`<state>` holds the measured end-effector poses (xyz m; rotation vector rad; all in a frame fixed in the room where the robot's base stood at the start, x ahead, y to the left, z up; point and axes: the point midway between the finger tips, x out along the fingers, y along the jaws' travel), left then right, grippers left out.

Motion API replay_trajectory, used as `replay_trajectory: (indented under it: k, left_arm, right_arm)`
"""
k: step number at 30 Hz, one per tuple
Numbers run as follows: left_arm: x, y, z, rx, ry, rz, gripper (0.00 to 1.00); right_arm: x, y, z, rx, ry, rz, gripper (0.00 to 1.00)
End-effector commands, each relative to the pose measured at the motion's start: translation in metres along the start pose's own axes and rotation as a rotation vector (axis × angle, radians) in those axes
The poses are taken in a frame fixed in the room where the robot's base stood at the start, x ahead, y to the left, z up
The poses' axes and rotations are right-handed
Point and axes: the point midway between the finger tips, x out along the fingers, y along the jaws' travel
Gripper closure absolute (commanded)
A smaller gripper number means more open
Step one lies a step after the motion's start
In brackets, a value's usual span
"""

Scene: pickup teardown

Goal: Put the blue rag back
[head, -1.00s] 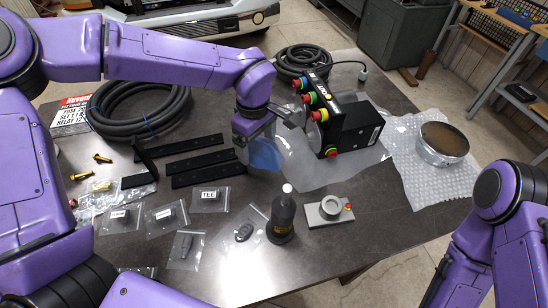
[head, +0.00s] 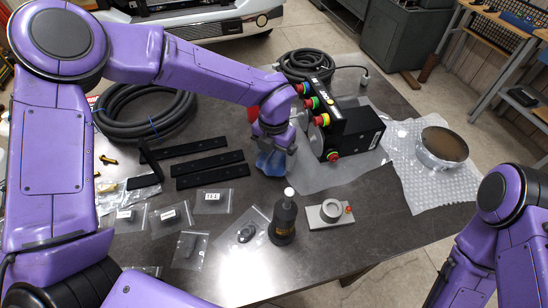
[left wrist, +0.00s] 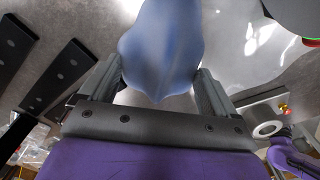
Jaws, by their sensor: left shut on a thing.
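The blue rag (head: 269,164) hangs below my left gripper (head: 275,146) over the middle of the dark table, just left of the black control box. In the left wrist view the rag (left wrist: 165,45) fills the space between the two grey fingers, which are shut on it. Its lower edge is close to the tabletop; I cannot tell whether it touches. My right arm shows at the right edge, but its gripper is out of view.
The control box (head: 350,137) with coloured buttons sits on clear sheeting. Black bars (head: 210,175) lie left of the rag. A dark bottle (head: 283,220) and a grey round-topped device (head: 329,213) stand in front. Several small bags, coiled hoses (head: 150,128) and a metal cylinder (head: 439,146) lie around.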

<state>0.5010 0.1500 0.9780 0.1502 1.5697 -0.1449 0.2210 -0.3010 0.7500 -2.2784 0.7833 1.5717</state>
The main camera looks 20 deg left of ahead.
Motion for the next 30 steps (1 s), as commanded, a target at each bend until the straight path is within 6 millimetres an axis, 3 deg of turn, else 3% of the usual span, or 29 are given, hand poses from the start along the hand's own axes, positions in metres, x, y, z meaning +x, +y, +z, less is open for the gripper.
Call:
replay_trajectory:
  k: [5,14,15,16,25,30]
  left_arm:
    - [0.024,0.000,-0.001,0.002,0.002,0.000,0.43]
    - [0.029,0.000,0.000,0.002,0.001,-0.001,0.43]
    - [0.029,0.000,0.000,0.002,0.001,-0.001,0.06]
    - [0.028,0.000,0.000,0.003,0.001,0.000,0.00]
    - [0.022,0.000,0.000,0.001,-0.001,-0.001,0.00]
    - [-0.011,0.000,0.001,0.001,-0.006,-0.002,0.00]
  right_arm:
    - [-0.007,0.001,-0.003,0.000,0.000,0.000,0.57]
    - [-0.004,0.001,-0.002,0.000,0.000,0.000,0.57]
    - [-0.004,0.001,-0.001,0.000,0.000,0.000,0.57]
    - [-0.005,0.001,-0.002,0.000,0.000,0.000,0.57]
    - [-0.005,0.001,-0.002,0.000,0.000,0.000,0.57]
    - [0.007,-0.001,0.003,0.000,0.000,0.000,0.57]
